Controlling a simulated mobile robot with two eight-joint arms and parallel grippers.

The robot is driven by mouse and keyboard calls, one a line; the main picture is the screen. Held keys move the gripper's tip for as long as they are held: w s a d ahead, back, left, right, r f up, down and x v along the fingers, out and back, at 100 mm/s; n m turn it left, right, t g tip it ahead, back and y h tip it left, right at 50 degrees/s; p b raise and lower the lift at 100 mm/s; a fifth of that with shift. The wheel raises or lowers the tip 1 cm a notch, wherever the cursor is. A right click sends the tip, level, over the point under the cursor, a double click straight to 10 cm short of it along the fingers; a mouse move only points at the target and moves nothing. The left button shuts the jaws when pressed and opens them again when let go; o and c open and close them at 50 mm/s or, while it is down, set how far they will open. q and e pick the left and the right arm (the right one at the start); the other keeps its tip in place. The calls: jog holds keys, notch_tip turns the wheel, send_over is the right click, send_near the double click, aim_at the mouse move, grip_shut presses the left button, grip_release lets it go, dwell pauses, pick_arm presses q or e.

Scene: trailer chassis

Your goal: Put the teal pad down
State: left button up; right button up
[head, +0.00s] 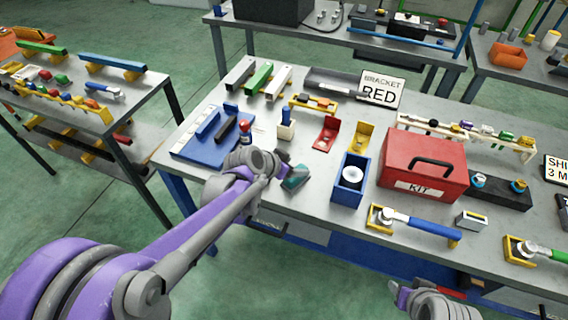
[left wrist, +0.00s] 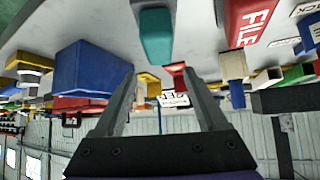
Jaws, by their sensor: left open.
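The teal pad (head: 296,177) lies near the front edge of the workbench (head: 310,207), just past the end of my left arm. My left gripper (head: 282,171) is beside it, and its fingers are partly hidden by my wrist. In the left wrist view the picture is upside down. There the teal pad (left wrist: 155,35) shows against the grey bench top, beyond the tips of my open left gripper (left wrist: 158,76). Nothing shows between the fingers. Part of my right arm shows at the bottom of the head view, but I see no right fingers.
A blue box (head: 347,193) with a white round thing stands right of the pad. A blue tool board (head: 190,147) lies to the left. A red kit box (head: 423,160) and a blue-handled tool (head: 430,226) are further right. Yellow and red brackets stand behind.

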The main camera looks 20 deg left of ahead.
pick_arm(q)
jog(key=v, duration=0.6)
jog(key=s+f+n+g+y, duration=0.1)
jog(key=s+f+n+y, duration=0.1)
jog(key=s, duration=0.8)
jog(key=s+f+n+g+y, duration=0.1)
jog(key=s+f+n+y, duration=0.1)
jog(key=s, duration=0.7)
jog(key=shift+s+f+n+g, duration=0.25)
jog(key=shift+s+n+g, duration=0.15)
